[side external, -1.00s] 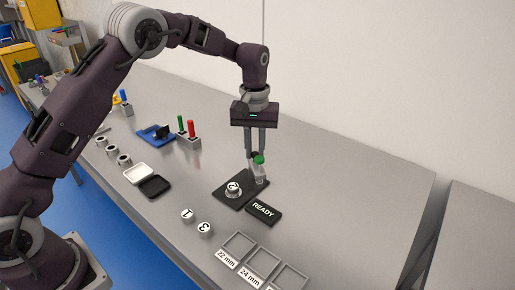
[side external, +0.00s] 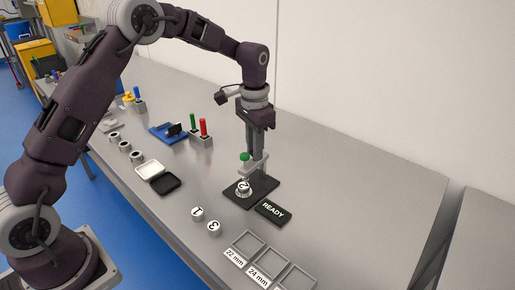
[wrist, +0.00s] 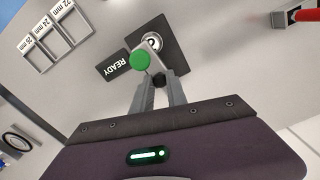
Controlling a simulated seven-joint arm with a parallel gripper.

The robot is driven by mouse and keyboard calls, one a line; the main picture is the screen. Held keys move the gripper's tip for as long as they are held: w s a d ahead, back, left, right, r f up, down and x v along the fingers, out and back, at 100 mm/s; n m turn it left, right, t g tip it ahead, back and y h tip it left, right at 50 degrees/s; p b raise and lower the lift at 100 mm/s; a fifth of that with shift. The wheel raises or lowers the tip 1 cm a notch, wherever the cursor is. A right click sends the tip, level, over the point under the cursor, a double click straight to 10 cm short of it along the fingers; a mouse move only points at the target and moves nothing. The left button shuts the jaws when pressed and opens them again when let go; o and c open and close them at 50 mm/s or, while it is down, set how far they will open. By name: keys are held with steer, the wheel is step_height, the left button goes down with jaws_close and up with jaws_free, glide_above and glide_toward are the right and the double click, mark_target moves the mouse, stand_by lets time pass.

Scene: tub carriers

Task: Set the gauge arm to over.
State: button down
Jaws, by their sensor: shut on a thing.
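The gauge is a black plate (side external: 267,184) with a grey arm (side external: 256,167) that carries a green knob (side external: 244,157). A round silver part marked 2 (side external: 243,189) sits on the plate. The arm now reaches across toward this part, with its end above or close beside it; the exact gap is hard to tell. In the wrist view the arm (wrist: 154,64) and green knob (wrist: 140,61) hide some of the part (wrist: 152,40). My gripper (side external: 257,158) points down and is shut on the arm near the knob; its fingers partly hide the arm's pivot end.
A black READY sign (side external: 272,210) lies beside the plate. Loose parts marked 1 (side external: 197,212) and 3 (side external: 213,227) and labelled trays (side external: 249,243) are in front. A holder with green and red sticks (side external: 201,138) stands to the left. The bench at right is clear.

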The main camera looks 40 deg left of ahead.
steer(key=shift+a+r+m, duration=0.1)
steer(key=shift+a+m, duration=0.05)
steer(key=shift+m, duration=0.45)
steer(key=shift+a, duration=0.1)
steer(key=c, duration=1.3)
jaws_free()
